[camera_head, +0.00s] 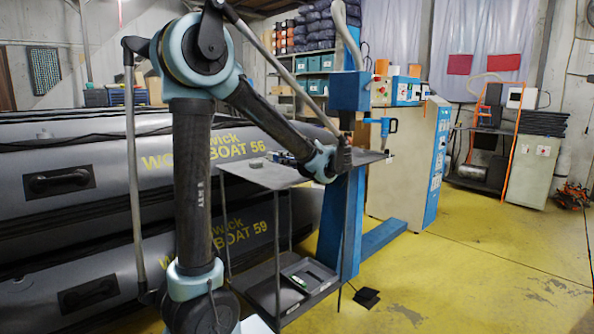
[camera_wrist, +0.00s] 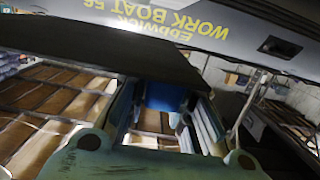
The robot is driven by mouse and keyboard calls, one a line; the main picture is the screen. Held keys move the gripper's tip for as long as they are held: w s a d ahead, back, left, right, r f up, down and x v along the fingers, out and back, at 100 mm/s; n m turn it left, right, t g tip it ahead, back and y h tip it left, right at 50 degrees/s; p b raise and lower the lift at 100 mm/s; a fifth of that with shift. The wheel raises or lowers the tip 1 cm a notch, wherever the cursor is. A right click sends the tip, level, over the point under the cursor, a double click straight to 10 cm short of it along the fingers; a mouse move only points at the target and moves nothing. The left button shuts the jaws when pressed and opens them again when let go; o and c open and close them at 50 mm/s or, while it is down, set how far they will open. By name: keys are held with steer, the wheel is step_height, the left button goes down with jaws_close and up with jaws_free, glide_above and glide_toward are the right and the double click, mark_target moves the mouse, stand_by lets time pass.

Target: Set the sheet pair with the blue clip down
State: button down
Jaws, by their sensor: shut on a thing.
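In the wrist view, a dark flat sheet (camera_wrist: 110,45) spans the upper part, in front of teal parts of my gripper. The fingertips are not clear in either view. I cannot tell whether the sheets touch the cart top.
The grey cart (camera_head: 262,178) has small items on top and a tray (camera_head: 308,275) on its lower shelf. A blue column (camera_head: 350,225) stands close behind my gripper. Stacked grey boats (camera_head: 90,150) fill the left. The yellow floor (camera_head: 470,270) is mostly clear at right.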

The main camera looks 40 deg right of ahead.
steer(key=shift+s+d, duration=0.35)
steer(key=shift+s, duration=0.1)
glide_above(269, 178)
steer(key=s, duration=0.3)
step_height(269, 178, down, 6)
steer(key=shift+w+a+r, duration=0.1)
steer(key=shift+w+a+f, duration=0.1)
steer(key=shift+w+f, duration=0.35)
steer(key=shift+w, duration=0.2)
steer(key=shift+w+f, duration=0.45)
steer(key=shift+w, duration=0.15)
steer(key=shift+w+f, duration=0.15)
steer(key=shift+f, duration=0.15)
steer(key=c, duration=1.4)
jaws_free()
